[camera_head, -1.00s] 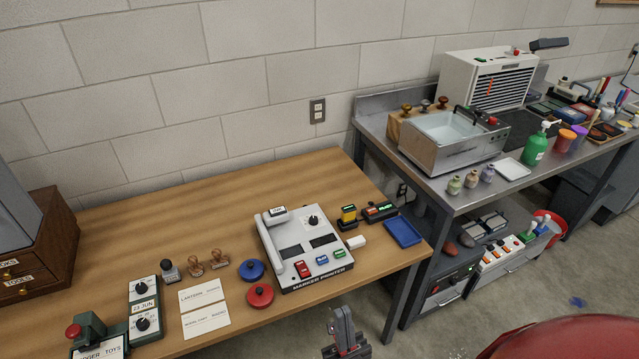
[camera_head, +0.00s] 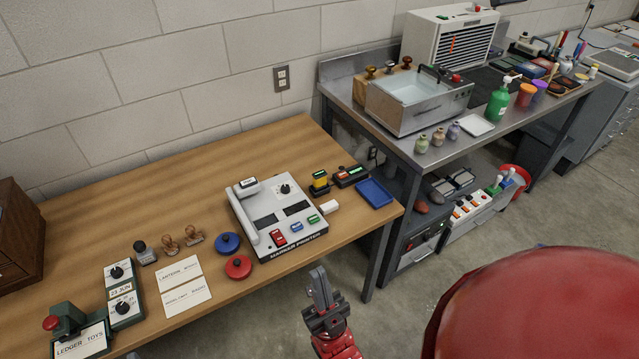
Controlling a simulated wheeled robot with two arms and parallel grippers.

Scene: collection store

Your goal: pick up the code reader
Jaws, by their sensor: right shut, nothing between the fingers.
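No label marks a code reader. Two small devices behind the marker printer (camera_head: 254,222) may be it: an upright black-and-yellow one with a green top (camera_head: 319,182), and a low black one with a green display and a red part (camera_head: 350,175). Both rest on the wooden table, and I cannot tell which is the code reader. My right gripper (camera_head: 319,287) is shut and empty, in front of the table's front edge, nearer to me than both devices.
Blue (camera_head: 228,243) and red (camera_head: 238,267) knobbed discs sit left of the printer. A metal bench (camera_head: 405,148) with a water basin stands right. Bare table lies behind the printer.

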